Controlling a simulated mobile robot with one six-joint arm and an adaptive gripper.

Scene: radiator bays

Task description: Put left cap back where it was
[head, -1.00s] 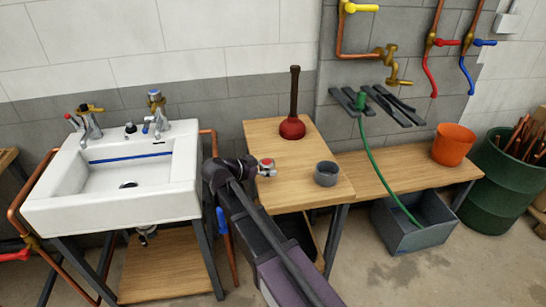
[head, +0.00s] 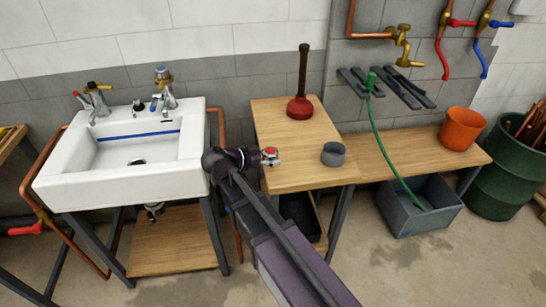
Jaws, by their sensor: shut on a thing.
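My gripper (head: 262,157) is shut on a small silver cap with a red top (head: 271,153), held above the left edge of the wooden bench. The fingers are small and partly hidden by the wrist. The white sink (head: 110,180) stands to the left of the gripper. Its left tap (head: 97,101) shows a brass-coloured top. Its right tap (head: 163,92) has a silver cap with a blue mark. The cap is well apart from the left tap.
The bench (head: 290,178) carries a red plunger (head: 300,107) and a grey cup (head: 333,154). Copper pipes rise beside the sink. A low shelf with an orange bucket (head: 461,129), a grey bin (head: 418,212) and a green barrel (head: 510,165) lie to the right.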

